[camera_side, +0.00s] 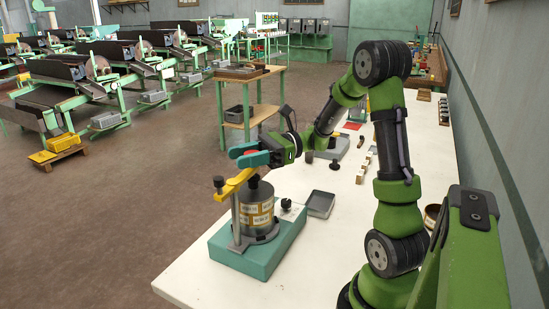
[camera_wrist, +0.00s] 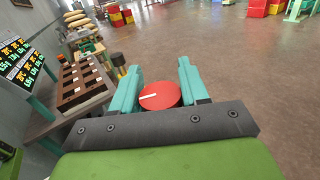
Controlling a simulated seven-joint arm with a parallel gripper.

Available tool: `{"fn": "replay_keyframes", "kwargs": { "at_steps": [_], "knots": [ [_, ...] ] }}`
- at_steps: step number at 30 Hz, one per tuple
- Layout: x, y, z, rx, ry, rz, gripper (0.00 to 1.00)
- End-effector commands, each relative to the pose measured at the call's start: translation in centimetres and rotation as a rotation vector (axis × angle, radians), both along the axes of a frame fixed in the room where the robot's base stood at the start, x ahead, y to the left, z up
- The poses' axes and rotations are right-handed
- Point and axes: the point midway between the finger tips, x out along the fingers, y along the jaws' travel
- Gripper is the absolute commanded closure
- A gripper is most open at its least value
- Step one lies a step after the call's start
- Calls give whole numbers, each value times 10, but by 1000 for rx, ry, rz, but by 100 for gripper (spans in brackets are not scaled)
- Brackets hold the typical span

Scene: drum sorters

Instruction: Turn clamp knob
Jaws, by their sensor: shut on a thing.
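The clamp knob (camera_wrist: 160,96) is a round red disc with a white line across its top. It sits between the two teal fingers of my gripper (camera_wrist: 158,75), which are shut on its sides. In the side view my gripper (camera_side: 250,155) comes in from the right above the clamp, and only a little red of the knob shows between the fingers. A yellow clamp arm (camera_side: 234,185) reaches under the fingers over a grey drum (camera_side: 256,213) with pale labels. The drum stands upright on a teal base (camera_side: 257,256).
Small blocks (camera_side: 363,168) are further back.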

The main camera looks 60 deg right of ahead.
Motion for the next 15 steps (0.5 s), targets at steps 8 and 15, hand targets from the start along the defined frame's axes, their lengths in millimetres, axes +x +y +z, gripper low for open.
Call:
{"fn": "replay_keyframes", "kwargs": {
  "at_steps": [8, 15],
  "knots": [
    [-2, 1, -1, 1, -1, 168, 86],
    [-5, 2, 0, 1, -2, 364, 86]
  ]
}}
